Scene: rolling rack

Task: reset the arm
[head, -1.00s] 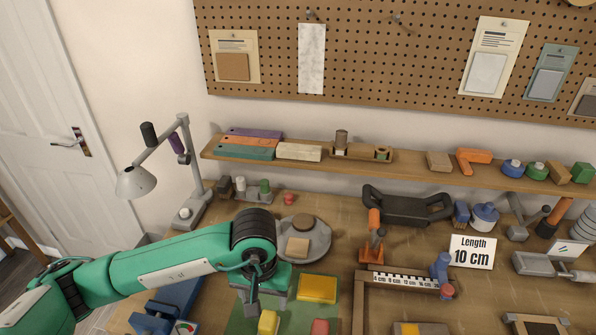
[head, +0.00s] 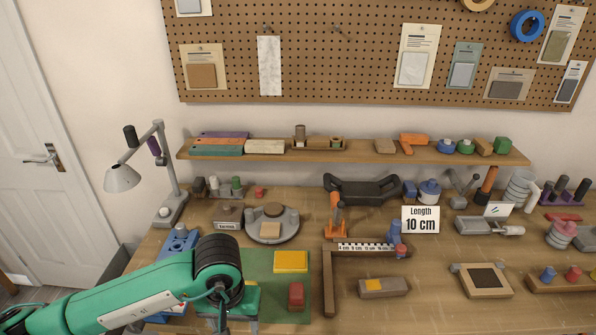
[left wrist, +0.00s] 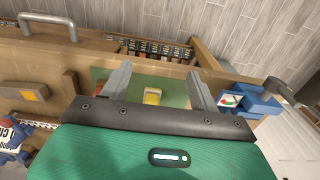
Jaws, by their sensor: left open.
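My left arm, green with a black joint, comes in from the lower left in the head view. Its gripper (head: 232,318) hangs low over the front left of the workbench, its fingertips cut off or hidden at the bottom edge. In the left wrist view the left gripper (left wrist: 160,82) has its two grey fingers wide apart and nothing between them touching. A yellow block (left wrist: 152,96) lies beyond and below the fingers on the green mat (left wrist: 120,76). My right gripper is not in view.
A yellow pad (head: 291,261) and a red block (head: 296,296) lie on the mat right of my arm. Behind are a round grey plate (head: 262,235), a lamp (head: 122,178) and a shelf (head: 350,156).

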